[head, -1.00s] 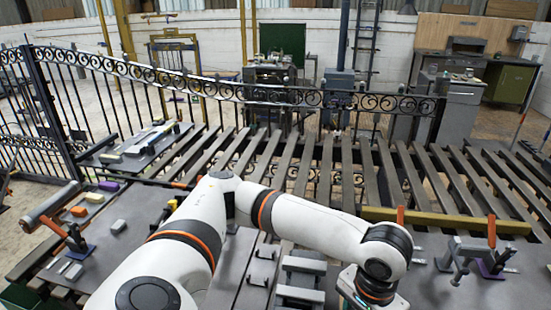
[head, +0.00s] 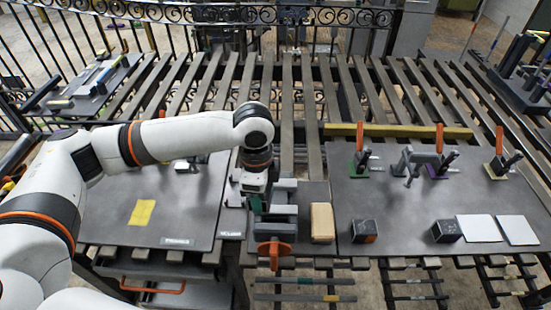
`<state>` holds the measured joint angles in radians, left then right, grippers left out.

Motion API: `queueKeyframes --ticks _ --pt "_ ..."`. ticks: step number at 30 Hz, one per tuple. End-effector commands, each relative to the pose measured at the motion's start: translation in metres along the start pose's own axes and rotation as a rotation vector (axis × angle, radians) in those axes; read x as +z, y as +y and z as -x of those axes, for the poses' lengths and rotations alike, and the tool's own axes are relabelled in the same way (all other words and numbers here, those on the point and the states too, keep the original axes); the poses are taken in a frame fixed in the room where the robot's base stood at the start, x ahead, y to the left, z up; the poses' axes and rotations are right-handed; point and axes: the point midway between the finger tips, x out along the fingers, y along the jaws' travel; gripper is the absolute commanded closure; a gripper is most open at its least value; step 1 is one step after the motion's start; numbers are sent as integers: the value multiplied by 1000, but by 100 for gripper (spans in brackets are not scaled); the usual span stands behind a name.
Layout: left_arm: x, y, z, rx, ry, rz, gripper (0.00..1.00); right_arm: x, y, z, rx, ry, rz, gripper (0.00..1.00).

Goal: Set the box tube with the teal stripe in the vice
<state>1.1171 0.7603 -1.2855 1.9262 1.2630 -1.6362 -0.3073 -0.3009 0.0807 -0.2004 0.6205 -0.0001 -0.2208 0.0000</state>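The grey vice (head: 276,211) stands at the front middle of the bench, with an orange handle (head: 274,248) at its front. My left gripper (head: 254,186) points down at the vice's left side; its fingers are too small and hidden to read. A small dark green patch shows just below it, and I cannot tell whether it belongs to a held part or to the vice. A thin dark bar with a teal-green mark (head: 306,281) lies in the rack below the bench's front edge. My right gripper is not in view.
A tan block (head: 322,223) stands right of the vice. A yellow cloth (head: 142,213) lies on the left plate. Clamps with orange handles, such as this one (head: 438,140), stand at the right, behind two dark cubes and two white sheets. A yellow bar (head: 400,131) runs behind them.

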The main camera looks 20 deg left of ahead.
Motion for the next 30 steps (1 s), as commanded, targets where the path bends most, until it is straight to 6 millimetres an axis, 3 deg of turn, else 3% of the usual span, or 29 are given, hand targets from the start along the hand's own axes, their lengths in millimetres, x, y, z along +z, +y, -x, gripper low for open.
queueKeyframes --ticks 12,18,24,30 --pt "20 41 18 0 7 -922 76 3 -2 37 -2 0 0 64" --pt "26 55 21 -1 12 -1267 76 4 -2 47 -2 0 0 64" --pt "28 61 21 -3 15 -1428 76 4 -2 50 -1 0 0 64" --pt "28 62 15 -4 16 -1451 76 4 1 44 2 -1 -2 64"
